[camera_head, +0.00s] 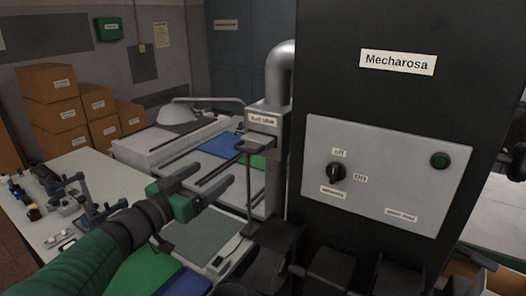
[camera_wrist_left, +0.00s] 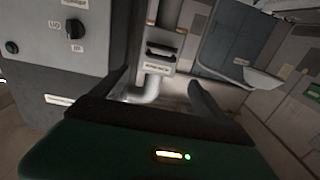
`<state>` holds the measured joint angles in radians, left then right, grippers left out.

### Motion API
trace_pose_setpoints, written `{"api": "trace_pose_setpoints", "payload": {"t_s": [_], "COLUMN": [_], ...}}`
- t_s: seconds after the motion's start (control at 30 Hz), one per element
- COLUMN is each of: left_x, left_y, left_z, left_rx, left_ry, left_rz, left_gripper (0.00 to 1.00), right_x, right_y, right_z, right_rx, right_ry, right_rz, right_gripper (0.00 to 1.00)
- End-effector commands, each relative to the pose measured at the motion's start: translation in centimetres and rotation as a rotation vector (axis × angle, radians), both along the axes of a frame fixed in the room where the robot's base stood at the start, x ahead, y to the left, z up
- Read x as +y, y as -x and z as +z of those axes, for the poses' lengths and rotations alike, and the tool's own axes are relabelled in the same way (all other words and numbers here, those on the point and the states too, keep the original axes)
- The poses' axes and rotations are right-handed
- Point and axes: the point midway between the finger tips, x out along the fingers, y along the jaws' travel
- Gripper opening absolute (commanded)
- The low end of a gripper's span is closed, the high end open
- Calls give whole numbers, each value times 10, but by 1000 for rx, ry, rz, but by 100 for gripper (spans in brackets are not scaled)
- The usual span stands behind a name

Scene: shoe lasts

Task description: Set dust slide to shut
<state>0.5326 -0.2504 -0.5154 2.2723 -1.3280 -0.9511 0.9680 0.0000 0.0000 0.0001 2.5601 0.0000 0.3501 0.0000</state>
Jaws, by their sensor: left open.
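The dust slide (camera_head: 257,141) is a grey plate with a dark edge. It sticks out of the front of a grey duct box (camera_head: 270,117) below a label that reads roughly "Dust slide". In the left wrist view the slide (camera_wrist_left: 161,52) appears upside down, beside its label. My left gripper (camera_head: 214,174) is open and empty, to the left of and below the slide in the head view. In the left wrist view its two dark fingers (camera_wrist_left: 160,80) stand apart on either side of the duct, without visible contact. How far the slide is pushed in is hard to tell.
A black cabinet (camera_head: 400,120) marked "Mecharosa" stands close on the right, with a knob (camera_head: 336,173) and green button (camera_head: 439,160). A metal pipe (camera_head: 281,62) rises from the duct. A thin post stands below the slide. Boxes (camera_head: 52,83) are stacked at the back left.

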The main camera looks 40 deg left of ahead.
Motion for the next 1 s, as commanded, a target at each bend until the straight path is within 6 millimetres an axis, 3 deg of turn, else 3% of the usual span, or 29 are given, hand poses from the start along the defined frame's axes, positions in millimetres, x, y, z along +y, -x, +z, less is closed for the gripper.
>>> {"api": "trace_pose_setpoints", "payload": {"t_s": [0.5, 0.7, 0.97, 1.0], "left_x": [12, 15, 15, 15], "left_y": [-129, -151, -153, -153], "left_z": [2, 1, 0, 0], "left_rx": [4, 1, 0, 0], "left_ry": [0, 1, 1, 1], "left_rz": [-5, -3, -3, -3], "left_gripper": [83, 83, 83, 80], "right_x": [0, 0, 0, 0], "right_y": [0, 0, 0, 0], "right_z": [30, 35, 34, 34], "right_rx": [0, 0, 0, 0], "right_ry": [0, 0, 0, 0], "right_rz": [0, 0, 0, 0], "right_gripper": [43, 43, 43, 43]}}
